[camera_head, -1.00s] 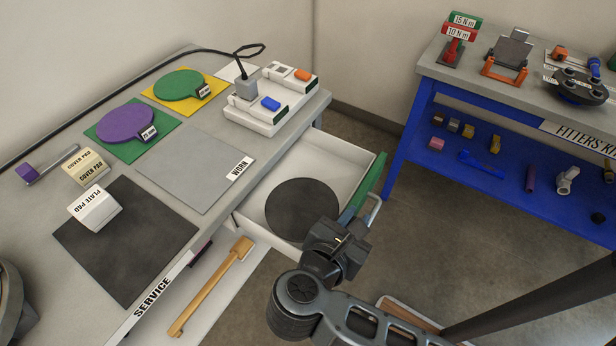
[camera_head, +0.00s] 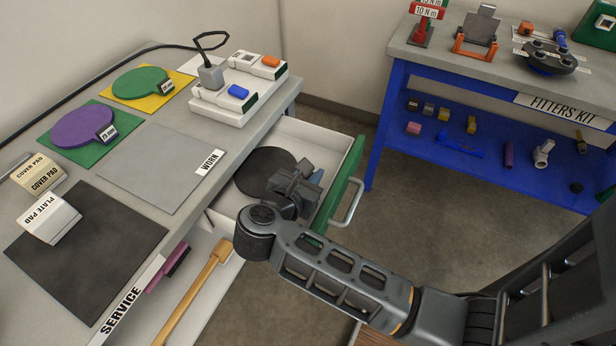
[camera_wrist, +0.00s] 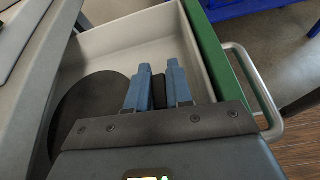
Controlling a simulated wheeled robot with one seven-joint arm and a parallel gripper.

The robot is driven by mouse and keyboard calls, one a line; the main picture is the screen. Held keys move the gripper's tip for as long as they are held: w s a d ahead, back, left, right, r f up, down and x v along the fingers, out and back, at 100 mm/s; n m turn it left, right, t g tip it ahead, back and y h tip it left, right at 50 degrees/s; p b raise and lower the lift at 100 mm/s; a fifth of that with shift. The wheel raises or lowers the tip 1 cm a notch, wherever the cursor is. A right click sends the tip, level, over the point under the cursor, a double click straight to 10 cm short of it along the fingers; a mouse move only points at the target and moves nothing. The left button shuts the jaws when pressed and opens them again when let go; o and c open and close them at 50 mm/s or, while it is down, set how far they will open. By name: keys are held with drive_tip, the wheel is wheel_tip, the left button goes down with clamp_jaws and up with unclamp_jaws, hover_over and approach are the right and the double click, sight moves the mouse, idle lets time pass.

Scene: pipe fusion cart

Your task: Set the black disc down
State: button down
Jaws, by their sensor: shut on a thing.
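The black disc (camera_head: 264,168) is at the open white drawer (camera_head: 312,140), over or on its floor. It also shows in the wrist view (camera_wrist: 88,106), left of my fingers and partly hidden by my gripper. My gripper (camera_wrist: 159,72) has two blue fingers, shut on a dark piece between them, which appears to be the disc's tab. In the head view my gripper (camera_head: 308,183) is low at the drawer, at the disc's right side. I cannot tell whether the disc touches the drawer floor.
The drawer's green front (camera_head: 338,185) and metal handle (camera_head: 349,201) are close to my arm. The bench above holds a grey work mat (camera_head: 150,165), a purple disc (camera_head: 82,128), a green disc (camera_head: 142,83) and a power strip (camera_head: 225,102). A blue table (camera_head: 400,115) stands at right.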

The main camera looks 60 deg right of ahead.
drive_tip(key=shift+w+d+f, duration=0.3)
drive_tip(key=shift+w+f, duration=0.1)
drive_tip(key=shift+f, duration=0.3)
drive_tip(key=shift+w+r, duration=0.1)
drive_tip(key=shift+f+b, duration=0.5)
drive_tip(key=shift+b, duration=0.1)
drive_tip(key=shift+f, duration=0.2)
drive_tip(key=c, duration=1)
unclamp_jaws()
drive_tip(key=shift+r, duration=0.15)
